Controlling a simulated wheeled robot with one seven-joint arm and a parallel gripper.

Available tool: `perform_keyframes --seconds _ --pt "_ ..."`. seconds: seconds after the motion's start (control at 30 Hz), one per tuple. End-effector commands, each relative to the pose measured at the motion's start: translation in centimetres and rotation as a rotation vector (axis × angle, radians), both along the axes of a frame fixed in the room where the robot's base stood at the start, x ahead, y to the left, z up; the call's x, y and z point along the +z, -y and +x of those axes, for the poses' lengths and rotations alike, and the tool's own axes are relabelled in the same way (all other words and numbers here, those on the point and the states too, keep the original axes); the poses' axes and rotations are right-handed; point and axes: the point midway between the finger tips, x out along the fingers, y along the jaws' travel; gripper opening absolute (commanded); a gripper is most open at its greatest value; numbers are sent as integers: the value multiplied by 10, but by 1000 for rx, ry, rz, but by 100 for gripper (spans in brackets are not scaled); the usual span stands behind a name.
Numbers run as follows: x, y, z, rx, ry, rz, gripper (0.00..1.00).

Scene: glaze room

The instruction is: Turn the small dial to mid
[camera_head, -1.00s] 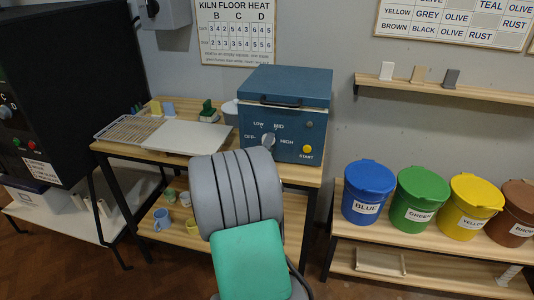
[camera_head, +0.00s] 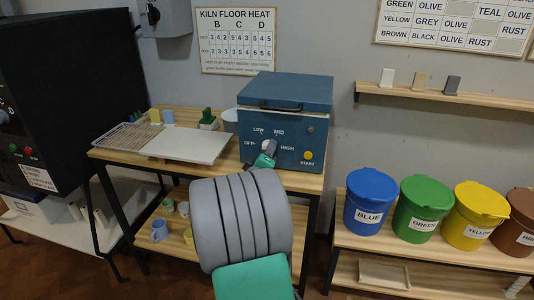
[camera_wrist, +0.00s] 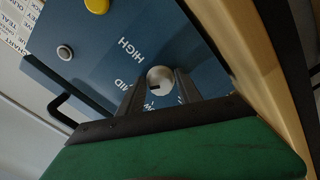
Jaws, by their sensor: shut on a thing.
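The small dial (camera_head: 268,145) is a pale grey round knob on the front of the blue box (camera_head: 287,92), with OFF, LOW, MID and HIGH printed around it. My gripper (camera_head: 267,153) is at this dial, its fingers reaching up to it. In the wrist view the dial (camera_wrist: 160,78) sits between the two dark fingers, which are shut on it. A dark mark shows on its face; I cannot tell for sure which label it faces. In the head view my gripper partly covers the dial.
A white board (camera_head: 188,146), a wire rack (camera_head: 125,136) and a green cactus-like item (camera_head: 208,113) are left of the box. Lidded buckets, including a blue one (camera_head: 371,197), stand on the right bench.

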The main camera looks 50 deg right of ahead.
Motion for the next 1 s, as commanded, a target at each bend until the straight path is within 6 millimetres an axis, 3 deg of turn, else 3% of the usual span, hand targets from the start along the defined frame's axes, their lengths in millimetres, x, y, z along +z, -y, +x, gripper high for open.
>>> perform_keyframes --seconds 0.17,0.47,0.8,1.0 --pt "1 0 0 -1 1 -2 54" --pt "0 -3 0 2 -1 -1 55" --pt "0 -60 -24 4 0 -1 55" --pt "0 -72 -32 0 1 -1 55"
